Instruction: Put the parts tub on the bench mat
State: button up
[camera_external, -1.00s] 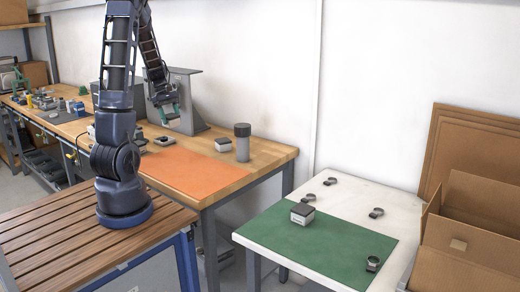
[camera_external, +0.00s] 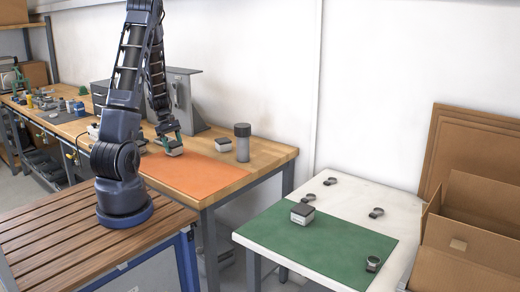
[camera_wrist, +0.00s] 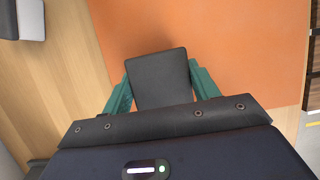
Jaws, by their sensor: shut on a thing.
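My gripper (camera_external: 172,141) has green fingers and is shut on a small dark-lidded tub (camera_external: 173,149), apparently the parts tub. In the wrist view the tub's dark square top (camera_wrist: 158,78) sits between the two fingers (camera_wrist: 160,88). The tub is over the orange mat (camera_external: 195,176), towards its far left part in the external view. The orange mat also fills much of the wrist view (camera_wrist: 240,45). I cannot tell whether the tub touches the mat. The fingers hide the tub's sides in the wrist view.
A similar dark-topped pale box (camera_external: 222,145) and a grey cylinder (camera_external: 242,143) stand on the wooden bench behind the orange mat. Another such box (camera_external: 302,214) is on a green mat (camera_external: 335,250) on the white table, with several dark clips around. A grey metal bracket (camera_external: 181,104) stands behind my gripper.

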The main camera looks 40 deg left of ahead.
jog(key=shift+f, duration=0.2)
jog(key=o, duration=1.1)
jog(key=shift+o, duration=0.2)
jog(key=v, duration=1.2)
jog(key=s+d+r+m, duration=0.1)
jog(key=d+r+m, duration=0.3)
jog(key=d+r, duration=0.45)
jog(key=s+d+r+m+t+y, duration=0.2)
jog(key=s+d+r+m, duration=0.3)
jog(key=d, duration=0.5)
jog(key=s+d+r+m+t+y, duration=0.2)
jog(key=s+d+r+m, duration=0.4)
jog(key=s+d+m, duration=0.3)
jog(key=s+d, duration=0.1)
jog(key=s, duration=0.1)
jog(key=shift+s+r+t, duration=0.3)
jog(key=shift+s, duration=0.05)
